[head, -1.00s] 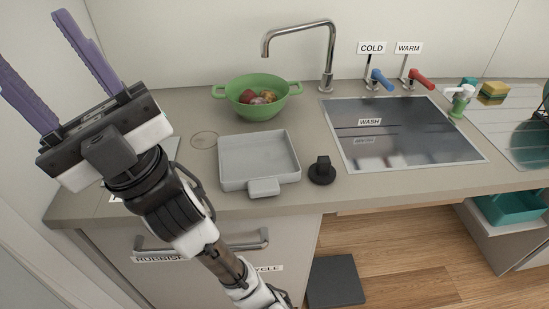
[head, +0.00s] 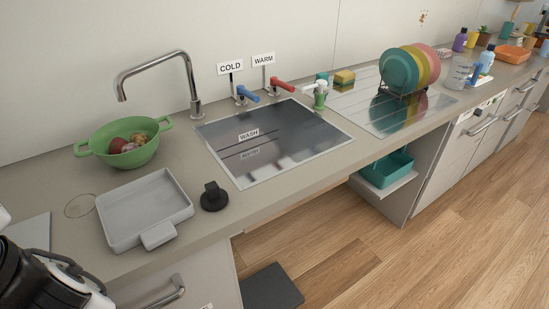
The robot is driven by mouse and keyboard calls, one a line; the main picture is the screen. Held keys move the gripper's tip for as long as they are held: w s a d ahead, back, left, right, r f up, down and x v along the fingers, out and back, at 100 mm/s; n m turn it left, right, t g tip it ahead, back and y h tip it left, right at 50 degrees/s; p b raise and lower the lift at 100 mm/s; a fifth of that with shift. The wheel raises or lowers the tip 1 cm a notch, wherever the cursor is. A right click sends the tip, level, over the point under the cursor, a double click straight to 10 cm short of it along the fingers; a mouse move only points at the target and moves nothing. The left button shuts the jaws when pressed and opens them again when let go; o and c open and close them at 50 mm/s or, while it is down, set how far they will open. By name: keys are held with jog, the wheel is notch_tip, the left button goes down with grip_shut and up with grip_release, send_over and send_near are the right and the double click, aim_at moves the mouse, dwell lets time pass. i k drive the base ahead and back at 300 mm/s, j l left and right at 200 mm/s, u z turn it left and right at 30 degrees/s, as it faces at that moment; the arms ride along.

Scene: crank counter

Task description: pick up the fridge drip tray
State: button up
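The fridge drip tray (head: 128,203) looks to be the shallow light-grey tray with a front tab handle. It lies flat on the counter, left of the sink and in front of the green colander. My gripper is out of the head view now. Only a dark and white part of my arm shows at the lower left, left of the tray. Nothing touches the tray.
A black knob (head: 214,196) stands just right of the tray. The green colander (head: 124,142) with fruit sits behind it. The sink (head: 270,145) marked WASH lies to the right, with a faucet (head: 190,85) behind. A dark mat (head: 271,288) lies on the floor.

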aim_at(146, 210)
jog(key=u, duration=0.4)
jog(key=l+u, duration=0.1)
jog(key=u, duration=0.35)
jog(key=l+u, duration=0.1)
jog(key=u, duration=0.3)
jog(key=l+u, duration=0.1)
jog(key=u, duration=0.3)
jog(key=l+u, duration=0.45)
jog(key=k+l+u, duration=0.1)
jog(key=l+u, duration=0.35)
jog(key=k+l, duration=0.15)
jog(key=l, duration=0.2)
jog(key=k+l+u, duration=0.15)
jog(key=l, duration=0.2)
jog(key=k+l, duration=0.15)
jog(key=l, duration=0.2)
jog(key=u, duration=0.05)
